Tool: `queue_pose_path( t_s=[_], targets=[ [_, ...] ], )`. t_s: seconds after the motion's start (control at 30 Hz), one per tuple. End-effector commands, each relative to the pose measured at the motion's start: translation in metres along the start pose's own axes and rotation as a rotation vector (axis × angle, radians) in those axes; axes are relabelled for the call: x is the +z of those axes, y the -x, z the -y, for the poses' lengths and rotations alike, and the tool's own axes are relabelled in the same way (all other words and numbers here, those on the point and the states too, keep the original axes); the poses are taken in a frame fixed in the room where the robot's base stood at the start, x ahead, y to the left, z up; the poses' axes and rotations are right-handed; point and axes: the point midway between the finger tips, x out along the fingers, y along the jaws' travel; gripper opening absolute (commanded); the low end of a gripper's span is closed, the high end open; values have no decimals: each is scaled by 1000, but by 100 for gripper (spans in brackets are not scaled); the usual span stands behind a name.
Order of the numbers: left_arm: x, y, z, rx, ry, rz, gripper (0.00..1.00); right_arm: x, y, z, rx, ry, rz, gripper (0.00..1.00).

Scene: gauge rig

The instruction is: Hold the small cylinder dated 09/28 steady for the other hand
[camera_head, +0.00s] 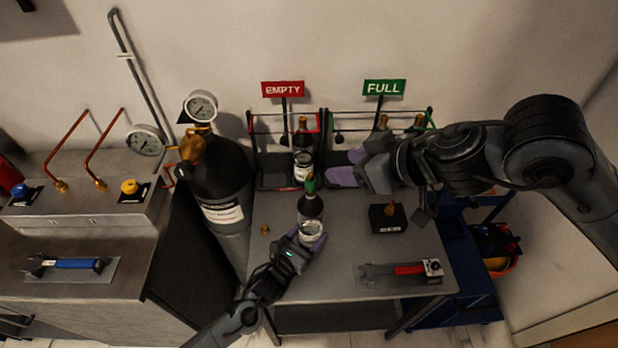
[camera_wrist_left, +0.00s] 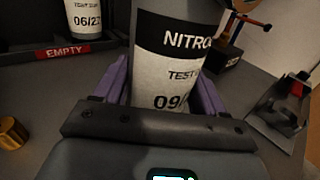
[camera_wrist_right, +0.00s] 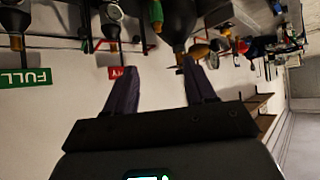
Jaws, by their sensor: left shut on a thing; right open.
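The small cylinder (camera_head: 311,208) stands upright at the middle of the table, dark with a white label and a green piece on top. In the left wrist view the small cylinder (camera_wrist_left: 170,62) reads "NITRO" and "09/", with the rest of the date hidden. My left gripper (camera_head: 311,232) is shut on its lower body, with purple fingers (camera_wrist_left: 163,90) on either side. My right gripper (camera_head: 348,166) is open and empty, up and to the right of the green top, apart from it. The green piece (camera_wrist_right: 155,14) also shows beyond the right fingers (camera_wrist_right: 160,85).
Behind are the EMPTY rack (camera_head: 275,183), with a cylinder labelled 06/27 (camera_wrist_left: 85,18), and the FULL rack (camera_head: 430,120). A large gas cylinder (camera_head: 205,180) stands left. A black block (camera_head: 388,219), a red-handled wrench (camera_head: 405,269) and a brass fitting (camera_head: 265,230) lie around.

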Motion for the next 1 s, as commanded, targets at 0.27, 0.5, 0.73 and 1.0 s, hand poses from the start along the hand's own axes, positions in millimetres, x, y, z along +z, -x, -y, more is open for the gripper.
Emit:
queue_pose_path(
  t_s=[0.27, 0.5, 0.73, 1.0],
  targets=[
    [-1, 0, 0, 0, 0, -1, 30, -7, -20, 20, -50, 244, 72, 54],
    [-1, 0, 0, 0, 0, -2, 30, -12, -55, 54, -160, 786, 228, 54],
    [-1, 0, 0, 0, 0, -2, 30, -14, -74, 66, -291, 1364, 416, 54],
    [-1, 0, 0, 0, 0, -2, 30, -25, -71, 54, -438, 1857, 624, 54]
  ],
)
